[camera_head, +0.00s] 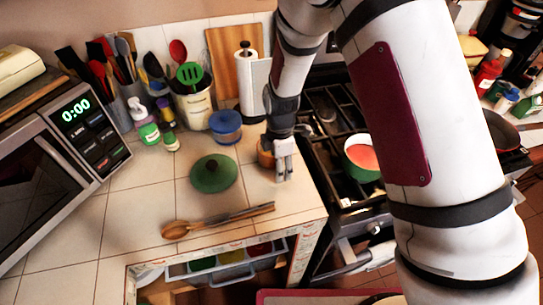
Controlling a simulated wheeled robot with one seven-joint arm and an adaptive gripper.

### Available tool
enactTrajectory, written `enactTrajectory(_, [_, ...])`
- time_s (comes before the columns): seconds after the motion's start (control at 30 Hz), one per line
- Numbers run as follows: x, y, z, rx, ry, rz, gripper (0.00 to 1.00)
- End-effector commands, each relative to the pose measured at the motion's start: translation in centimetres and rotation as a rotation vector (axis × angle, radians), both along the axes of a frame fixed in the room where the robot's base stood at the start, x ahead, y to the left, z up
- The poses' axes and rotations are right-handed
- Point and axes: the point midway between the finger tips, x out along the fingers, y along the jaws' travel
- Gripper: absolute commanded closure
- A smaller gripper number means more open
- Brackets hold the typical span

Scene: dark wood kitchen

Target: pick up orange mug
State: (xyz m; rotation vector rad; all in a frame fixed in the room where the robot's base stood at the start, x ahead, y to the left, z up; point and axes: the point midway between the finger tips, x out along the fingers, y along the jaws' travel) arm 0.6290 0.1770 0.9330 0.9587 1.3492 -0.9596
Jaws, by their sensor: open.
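The orange mug (265,157) stands on the tiled counter near its right edge, close to the stove. Most of it is hidden behind my gripper, and only part of its left side shows. My gripper (284,175) points down at the mug, on its near right side, with the fingertips low near the counter. It is open. I cannot tell whether the fingers touch the mug or have part of it between them.
A green lid (213,173) and a wooden spoon (220,220) lie on the counter to the left. The stove (335,190) on the right holds a pot (362,160). Bare tiles lie in front of the mug.

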Motion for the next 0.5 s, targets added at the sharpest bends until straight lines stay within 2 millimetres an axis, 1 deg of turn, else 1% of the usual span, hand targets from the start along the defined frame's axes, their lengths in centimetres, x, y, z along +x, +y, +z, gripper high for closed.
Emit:
enactTrajectory(0.23, [0.02, 0.02, -0.18, 0.0, -0.001, 0.0, 0.44])
enactTrajectory(0.27, [0.02, 0.02, -0.18, 0.0, -0.001, 0.0, 0.48])
enactTrajectory(0.3, [0.02, 0.02, -0.18, 0.0, -0.001, 0.0, 0.57])
enactTrajectory(0.37, [0.02, 0.02, -0.17, 0.0, -0.001, 0.0, 0.71])
enactTrajectory(0.4, [0.01, 0.01, -0.17, 0.0, 0.0, 0.0, 0.8])
enactTrajectory(0.5, [0.01, 0.0, -0.18, 0.0, 0.0, 0.0, 1.0])
